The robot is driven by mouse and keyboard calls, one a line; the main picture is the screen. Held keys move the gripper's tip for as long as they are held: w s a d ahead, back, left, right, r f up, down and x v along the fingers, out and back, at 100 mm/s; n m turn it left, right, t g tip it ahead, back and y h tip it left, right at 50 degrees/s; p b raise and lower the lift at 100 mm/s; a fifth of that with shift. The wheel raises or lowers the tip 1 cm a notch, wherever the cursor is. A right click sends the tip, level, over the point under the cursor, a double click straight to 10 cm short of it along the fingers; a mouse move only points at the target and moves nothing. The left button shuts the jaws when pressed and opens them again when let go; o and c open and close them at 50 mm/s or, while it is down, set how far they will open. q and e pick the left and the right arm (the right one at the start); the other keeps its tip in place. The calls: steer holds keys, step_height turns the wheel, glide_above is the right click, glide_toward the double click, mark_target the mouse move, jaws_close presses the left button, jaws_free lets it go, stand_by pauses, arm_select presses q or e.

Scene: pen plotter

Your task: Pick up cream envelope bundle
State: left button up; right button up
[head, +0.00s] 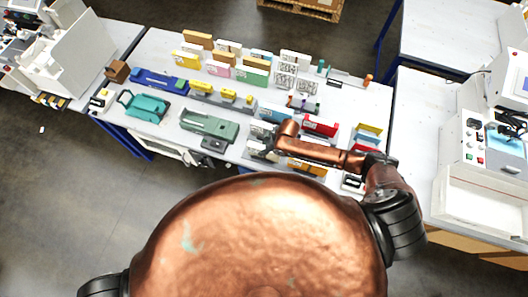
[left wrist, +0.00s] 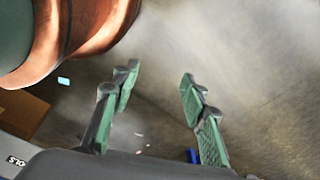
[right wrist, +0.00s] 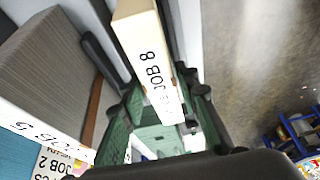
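The cream envelope bundle (right wrist: 145,50), labelled JOB 8, stands between the two fingers of my right gripper (right wrist: 160,100) in the right wrist view. The fingers are about as far apart as those of my open left gripper. The bundle lies close to the right-hand finger, and a gap shows by the left-hand one; firm contact cannot be made out. In the head view my right gripper (head: 262,148) is low over the front of the table, and the arm partly hides that spot. My left gripper (left wrist: 156,85) is open and empty above the floor.
The white table (head: 165,45) carries several upright bundles, trays and tools. A grey bundle (right wrist: 45,70) with a white label stands left of my right gripper. A green machine (head: 208,125) and a red box (head: 320,126) are near the arm. Open floor lies beyond the table's front edge.

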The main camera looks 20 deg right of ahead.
jaws_close()
arm_select(q)
steer(key=shift+s+a+f, duration=0.1)
steer(key=shift+s, duration=1.15)
steer(key=shift+w, duration=0.15)
